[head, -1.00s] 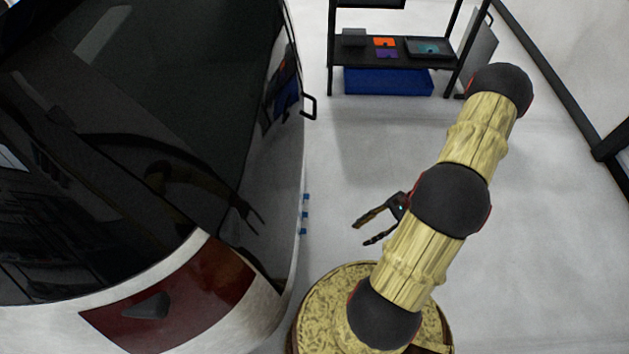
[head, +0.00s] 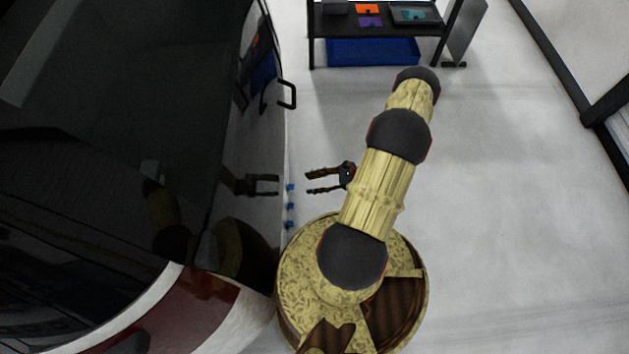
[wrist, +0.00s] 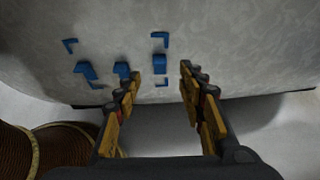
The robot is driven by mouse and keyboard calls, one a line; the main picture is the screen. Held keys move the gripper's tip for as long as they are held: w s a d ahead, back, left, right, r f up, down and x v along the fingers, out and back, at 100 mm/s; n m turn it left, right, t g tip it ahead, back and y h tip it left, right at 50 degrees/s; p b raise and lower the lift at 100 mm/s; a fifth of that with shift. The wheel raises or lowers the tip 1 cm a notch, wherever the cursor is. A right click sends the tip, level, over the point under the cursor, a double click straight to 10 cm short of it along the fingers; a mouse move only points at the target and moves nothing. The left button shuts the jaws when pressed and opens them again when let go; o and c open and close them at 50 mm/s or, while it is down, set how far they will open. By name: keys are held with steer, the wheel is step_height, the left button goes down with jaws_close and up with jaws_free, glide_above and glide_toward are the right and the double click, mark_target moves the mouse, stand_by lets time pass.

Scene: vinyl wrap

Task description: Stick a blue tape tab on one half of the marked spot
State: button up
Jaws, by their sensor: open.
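Several flat blue corner marks, such as one (wrist: 161,37) at upper right, outline a spot on the grey car panel (wrist: 225,55) in the wrist view. Three blue tape tabs (wrist: 85,70) (wrist: 122,69) (wrist: 160,62) stand out from the panel in a row there. They also show along the car's side in the head view (head: 290,206). My gripper (wrist: 160,72) is open and empty, facing the panel. Its fingertips lie either side of the rightmost tab in the wrist picture. In the head view, my gripper (head: 308,183) is a short gap from the tabs.
A black shelf (head: 375,48) with a blue bin (head: 373,51) stands at the back. The floor (head: 480,210) on the right is clear.

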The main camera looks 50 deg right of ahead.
steer(key=b+x, duration=0.1)
steer(key=x, duration=0.5)
steer(key=shift+w+a+f, duration=0.15)
steer(key=shift+w+a, duration=0.05)
steer(key=shift+c, duration=0.5)
jaws_close()
steer(key=c, duration=0.5)
jaws_free()
steer(key=shift+c, duration=0.2)
steer(key=c, duration=0.4)
jaws_close()
steer(key=shift+s+d+b, duration=0.35)
steer(key=shift+s+d, duration=0.15)
steer(key=shift+s, duration=0.05)
steer(key=s+d+b, duration=0.1)
steer(key=s+d, duration=0.3)
steer(key=s, duration=0.1)
steer(key=shift+s, duration=0.2)
stand_by(0.8)
